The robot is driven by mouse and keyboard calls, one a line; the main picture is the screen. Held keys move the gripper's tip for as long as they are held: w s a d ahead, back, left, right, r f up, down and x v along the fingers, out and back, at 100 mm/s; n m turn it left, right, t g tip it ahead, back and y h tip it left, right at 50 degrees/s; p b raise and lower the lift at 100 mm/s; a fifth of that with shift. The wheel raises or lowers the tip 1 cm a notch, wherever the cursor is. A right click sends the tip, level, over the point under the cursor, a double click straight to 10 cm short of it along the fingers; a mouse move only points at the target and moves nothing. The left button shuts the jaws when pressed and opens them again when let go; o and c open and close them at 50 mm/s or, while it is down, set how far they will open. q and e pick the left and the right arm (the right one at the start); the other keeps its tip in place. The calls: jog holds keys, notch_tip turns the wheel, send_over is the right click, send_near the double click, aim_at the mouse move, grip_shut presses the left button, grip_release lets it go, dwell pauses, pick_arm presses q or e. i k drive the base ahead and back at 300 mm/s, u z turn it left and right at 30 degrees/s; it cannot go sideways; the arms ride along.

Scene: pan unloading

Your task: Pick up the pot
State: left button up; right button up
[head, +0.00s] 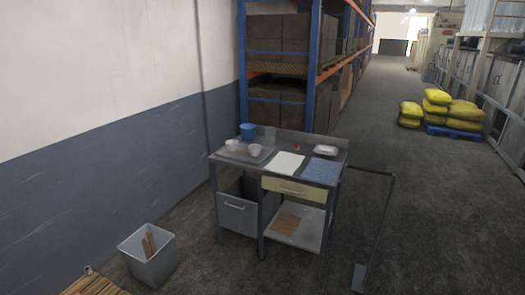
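A blue round pot-like container (248,131) stands at the back left of the metal table (226,160). I cannot tell for sure whether it is the pot. Two small white cups or bowls stand in front of it, one at the left (232,145) and one nearer the middle (255,150). Neither of my grippers shows in the head view.
White papers (286,163), a blue sheet (321,171) and a white dish (326,150) are on the table. A thin dark frame (392,215) stands at its right. A grey bin (148,258) stands at the lower left.

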aim_at(255, 151)
jog(key=z, duration=0.55)
jog(key=i, duration=0.65)
jog(key=z, duration=0.65)
jog(key=i, duration=0.75)
jog(key=u, duration=0.55)
jog(key=i, duration=0.65)
jog(key=u, duration=1.05)
jog(key=i, duration=0.25)
jog(key=u, duration=0.2)
